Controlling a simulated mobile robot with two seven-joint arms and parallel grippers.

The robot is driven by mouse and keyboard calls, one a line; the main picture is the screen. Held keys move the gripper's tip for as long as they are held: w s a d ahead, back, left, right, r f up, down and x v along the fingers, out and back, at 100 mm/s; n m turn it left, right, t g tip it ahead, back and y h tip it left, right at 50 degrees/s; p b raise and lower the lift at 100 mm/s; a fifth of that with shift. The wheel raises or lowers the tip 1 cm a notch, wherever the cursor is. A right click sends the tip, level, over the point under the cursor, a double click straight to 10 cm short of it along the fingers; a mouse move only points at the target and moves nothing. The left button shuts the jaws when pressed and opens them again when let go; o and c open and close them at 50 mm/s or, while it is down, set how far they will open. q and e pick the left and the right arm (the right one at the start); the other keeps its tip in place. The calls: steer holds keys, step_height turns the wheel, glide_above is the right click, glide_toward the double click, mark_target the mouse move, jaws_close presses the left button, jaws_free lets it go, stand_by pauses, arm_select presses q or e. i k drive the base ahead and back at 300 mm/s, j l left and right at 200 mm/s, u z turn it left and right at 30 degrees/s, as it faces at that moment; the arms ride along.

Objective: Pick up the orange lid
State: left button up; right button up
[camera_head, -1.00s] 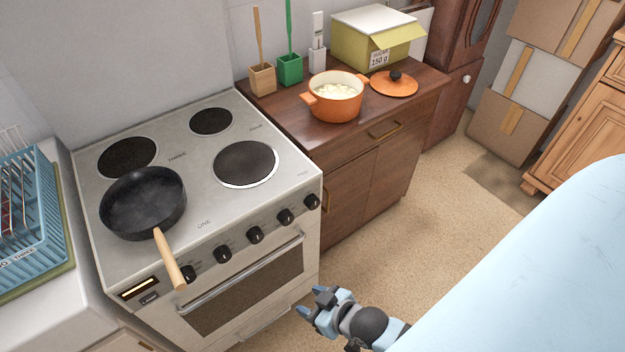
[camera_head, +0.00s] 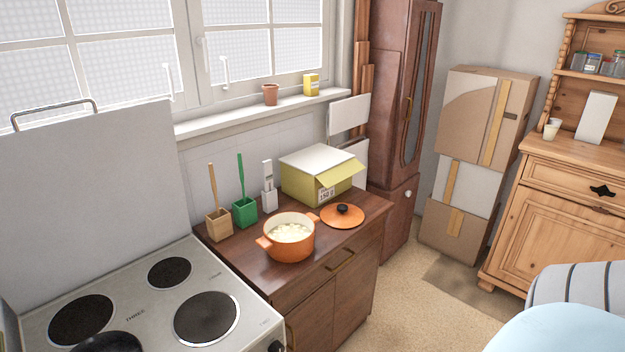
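The orange lid (camera_head: 342,217) is round with a black knob and lies flat on the dark wooden cabinet top, near its right end. The orange pot (camera_head: 289,238) stands to the left of the lid, uncovered, with pale contents inside. Neither of my grippers shows in the head view now, so their state cannot be seen. Nothing covers the lid.
A yellow-green box (camera_head: 318,178) with an open flap stands behind the lid. Wooden (camera_head: 219,224), green (camera_head: 245,211) and white (camera_head: 269,199) holders stand at the back left. The stove (camera_head: 150,300) adjoins the cabinet (camera_head: 318,318). Carpeted floor (camera_head: 410,310) is free in front.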

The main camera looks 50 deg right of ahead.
mark_target(338, 215)
steer(key=z, duration=1.65)
